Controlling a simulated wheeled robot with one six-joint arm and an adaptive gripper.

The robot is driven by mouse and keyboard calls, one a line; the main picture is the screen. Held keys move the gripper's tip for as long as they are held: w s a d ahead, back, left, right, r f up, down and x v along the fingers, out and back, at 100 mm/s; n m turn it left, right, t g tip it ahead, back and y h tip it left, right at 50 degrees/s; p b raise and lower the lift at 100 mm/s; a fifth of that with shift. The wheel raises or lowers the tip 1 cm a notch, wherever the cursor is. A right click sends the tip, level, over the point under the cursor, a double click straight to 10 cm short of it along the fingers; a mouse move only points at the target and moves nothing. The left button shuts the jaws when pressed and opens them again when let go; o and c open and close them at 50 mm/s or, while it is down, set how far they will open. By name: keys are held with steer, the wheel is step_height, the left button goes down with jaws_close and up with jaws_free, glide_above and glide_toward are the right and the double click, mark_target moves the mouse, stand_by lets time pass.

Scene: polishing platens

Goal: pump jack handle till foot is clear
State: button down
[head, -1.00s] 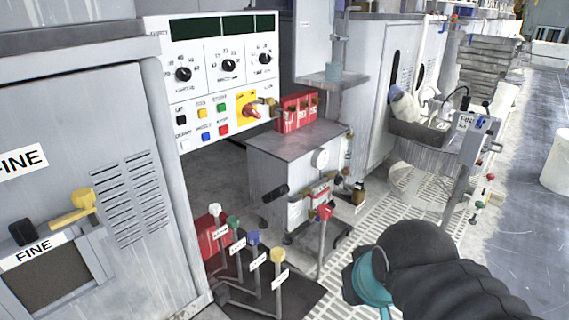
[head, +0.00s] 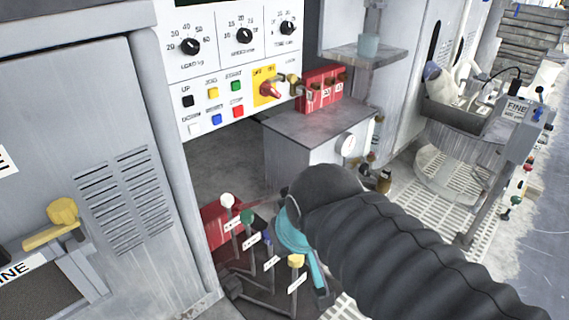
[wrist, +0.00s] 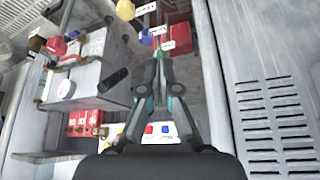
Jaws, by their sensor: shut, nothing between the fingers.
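A row of floor levers has white (head: 227,200), green (head: 247,216), blue (head: 267,237) and yellow (head: 296,261) knobs, each with a small tag; I cannot read which one is the jack handle. In the wrist view the yellow knob (wrist: 125,9) and the blue knob (wrist: 147,37) show at the top. A red-knobbed lever (wrist: 57,46) stands apart at the left there; my arm hides it in the head view. My gripper (wrist: 160,60) is shut and empty, its teal fingers near the tagged levers. It hangs beside the yellow knob in the head view (head: 318,288). I cannot make out the foot.
A grey cabinet (head: 310,125) with a gauge and red boxes (head: 322,90) stands behind the levers. A control panel (head: 215,75) with dials and buttons is above. A black bar (wrist: 115,79) juts from the cabinet. A vented cabinet (head: 80,110) borders the left.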

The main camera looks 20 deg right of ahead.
steer(key=shift+d, duration=0.1)
steer(key=w+d+r+n+g+p, duration=0.1)
steer(key=w+d+r+g+p, duration=0.35)
steer(key=w+r, duration=0.6)
steer(key=w+d+f+n+g+y+p, duration=0.1)
steer(key=w+d+p, duration=0.5)
steer(key=w+d, duration=0.5)
steer(key=w, duration=0.3)
steer(key=shift+w+d+y+p, duration=0.2)
steer(key=shift+y+p, duration=0.1)
steer(key=shift+p, duration=0.1)
steer(key=shift+f+g, duration=0.15)
steer(key=shift+g, duration=0.1)
